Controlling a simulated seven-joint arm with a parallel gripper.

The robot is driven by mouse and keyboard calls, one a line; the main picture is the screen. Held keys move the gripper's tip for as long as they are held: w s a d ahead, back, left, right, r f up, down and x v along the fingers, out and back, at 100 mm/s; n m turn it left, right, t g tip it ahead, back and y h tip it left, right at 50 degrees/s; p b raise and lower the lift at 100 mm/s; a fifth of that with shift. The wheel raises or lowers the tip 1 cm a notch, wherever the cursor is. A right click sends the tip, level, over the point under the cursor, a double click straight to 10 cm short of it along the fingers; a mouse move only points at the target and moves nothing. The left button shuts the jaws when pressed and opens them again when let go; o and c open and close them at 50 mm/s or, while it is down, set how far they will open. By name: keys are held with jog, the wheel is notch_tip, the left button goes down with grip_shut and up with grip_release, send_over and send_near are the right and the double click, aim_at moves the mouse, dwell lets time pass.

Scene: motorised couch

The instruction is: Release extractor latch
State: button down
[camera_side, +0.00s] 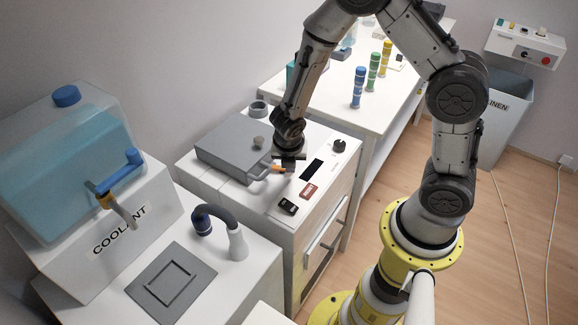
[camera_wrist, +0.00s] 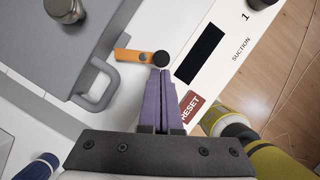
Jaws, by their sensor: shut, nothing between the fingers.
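The latch is an orange lever (camera_wrist: 133,55) with a black knob (camera_wrist: 161,59) at its right end in the wrist view. It lies across the edge by the grey lid's handle (camera_wrist: 97,88). In the side view a small part of the orange lever (camera_side: 277,169) shows beside my gripper (camera_side: 287,166). In the wrist view my gripper (camera_wrist: 163,76) has its purple fingers shut and empty. Their tips are right at the near side of the black knob; I cannot tell whether they touch it. The grey lid (camera_side: 232,148) lies flat on the white cabinet.
A red RESET button (camera_wrist: 191,107) and a black display (camera_wrist: 200,53) are right of my fingers. A dark knob (camera_side: 338,146) sits at the panel's far end. The coolant tank (camera_side: 75,165) and a curved hose (camera_side: 235,225) stand left and in front.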

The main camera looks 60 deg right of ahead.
jog(key=shift+s+d+n+t+y, duration=0.15)
jog(key=shift+d+n+t, duration=0.15)
jog(key=shift+n, duration=0.5)
jog(key=shift+w+d+n+t+y, duration=0.15)
jog(key=shift+d+n+t, duration=0.1)
jog(key=shift+n, duration=0.55)
jog(key=shift+s+d, duration=0.1)
jog(key=shift+d, duration=0.1)
jog(key=shift+a, duration=0.1)
jog(key=shift+w+a, duration=0.35)
jog(key=shift+w, duration=0.35)
jog(key=s+a, duration=0.2)
jog(key=shift+s+a, duration=0.25)
jog(key=shift+s, duration=0.15)
jog(key=shift+s+a+r, duration=0.15)
jog(key=shift+s+r, duration=0.05)
jog(key=shift+r, duration=0.15)
jog(key=v, duration=0.9)
jog(key=shift+r, duration=0.2)
jog(key=shift+s, duration=0.1)
